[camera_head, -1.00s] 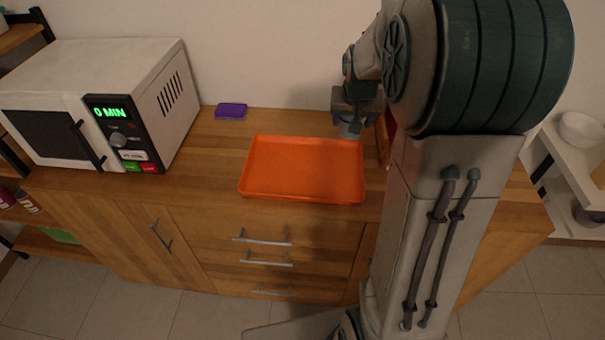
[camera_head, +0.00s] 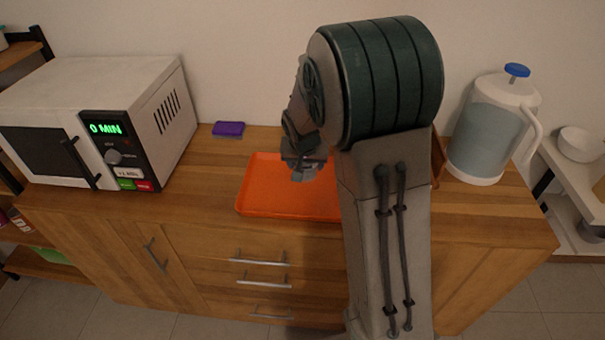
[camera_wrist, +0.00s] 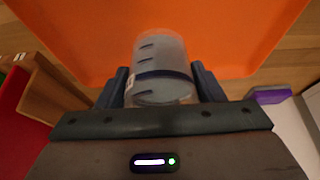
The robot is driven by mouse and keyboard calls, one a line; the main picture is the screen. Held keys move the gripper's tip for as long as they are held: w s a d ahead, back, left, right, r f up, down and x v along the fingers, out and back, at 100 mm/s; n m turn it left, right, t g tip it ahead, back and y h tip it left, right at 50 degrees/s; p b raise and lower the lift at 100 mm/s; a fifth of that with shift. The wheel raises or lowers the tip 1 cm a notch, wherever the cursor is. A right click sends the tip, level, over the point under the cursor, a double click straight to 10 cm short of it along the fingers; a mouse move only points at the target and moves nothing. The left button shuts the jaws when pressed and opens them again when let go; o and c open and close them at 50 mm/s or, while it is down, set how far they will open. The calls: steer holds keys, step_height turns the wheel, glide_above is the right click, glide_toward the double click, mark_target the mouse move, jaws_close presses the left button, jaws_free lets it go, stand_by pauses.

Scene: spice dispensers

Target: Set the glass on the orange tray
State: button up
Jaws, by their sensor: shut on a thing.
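The orange tray (camera_head: 268,190) lies flat on the wooden counter, partly hidden behind my arm in the head view. It fills the upper part of the wrist view (camera_wrist: 85,35). My gripper (camera_head: 305,172) is over the right half of the tray. In the wrist view my gripper (camera_wrist: 162,88) is shut on the glass (camera_wrist: 160,60), a clear cylinder with dark marks, one finger on each side. In the head view the glass is mostly hidden below my gripper. I cannot tell whether its base touches the tray.
A white microwave (camera_head: 105,120) stands left on the counter. A purple sponge (camera_head: 228,129) lies behind the tray. A pitcher with a blue knob (camera_head: 487,135) stands at the right. In the wrist view, a wooden thing with a red part (camera_wrist: 22,95) is at the left.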

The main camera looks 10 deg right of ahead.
steer(key=shift+w+a+f, duration=0.15)
steer(key=shift+a+f, duration=0.15)
steer(key=shift+a, duration=0.1)
steer(key=shift+f, duration=1.9)
steer(key=shift+f, duration=0.25)
steer(key=o, duration=1.3)
steer(key=shift+r, duration=0.1)
steer(key=shift+r, duration=0.1)
